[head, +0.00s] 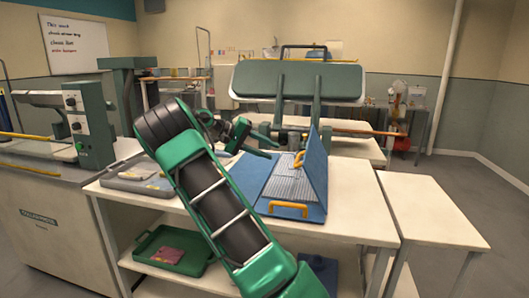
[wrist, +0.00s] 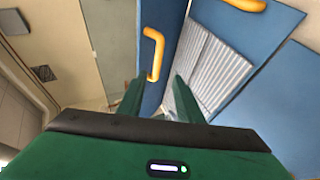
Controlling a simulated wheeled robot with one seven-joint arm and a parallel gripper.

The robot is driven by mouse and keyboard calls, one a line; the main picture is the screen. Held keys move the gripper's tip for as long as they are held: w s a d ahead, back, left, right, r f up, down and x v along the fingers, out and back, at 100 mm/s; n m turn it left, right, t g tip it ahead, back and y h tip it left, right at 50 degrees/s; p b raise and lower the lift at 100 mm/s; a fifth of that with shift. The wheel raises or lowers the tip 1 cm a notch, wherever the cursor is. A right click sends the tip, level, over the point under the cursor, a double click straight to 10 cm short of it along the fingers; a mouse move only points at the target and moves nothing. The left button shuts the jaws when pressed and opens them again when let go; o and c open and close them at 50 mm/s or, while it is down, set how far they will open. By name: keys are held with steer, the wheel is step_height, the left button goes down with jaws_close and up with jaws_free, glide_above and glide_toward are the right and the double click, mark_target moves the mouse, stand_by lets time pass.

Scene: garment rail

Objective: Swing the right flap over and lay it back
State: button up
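The blue folding board (head: 250,175) lies on the white table. Its right flap (head: 317,175) stands nearly upright, with a yellow handle (head: 299,160) on it. A grey striped garment (head: 285,183) lies on the board left of the flap. My gripper (head: 258,143) is open and empty, above the board and left of the raised flap, apart from it in the head view. In the wrist view, the fingers (wrist: 158,100) are spread, with the flap (wrist: 165,20) and its handle (wrist: 153,55) beyond them. The garment (wrist: 208,68) shows beside the flap there. The flap's far side is hidden.
Another yellow handle (head: 288,209) is at the board's front. A grey tray (head: 140,180) is on the table's left, partly behind my arm. A green press (head: 298,82) stands behind. A green bin (head: 172,250) is on the lower shelf. The side table (head: 430,210) at right is clear.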

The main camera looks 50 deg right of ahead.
steer(key=shift+w+f+n+g+h, duration=0.6)
steer(key=shift+f+g+h, duration=1)
steer(key=shift+f, duration=0.55)
steer(key=x, duration=1)
steer(key=shift+s, duration=0.3)
steer(key=shift+c, duration=0.3)
jaws_close()
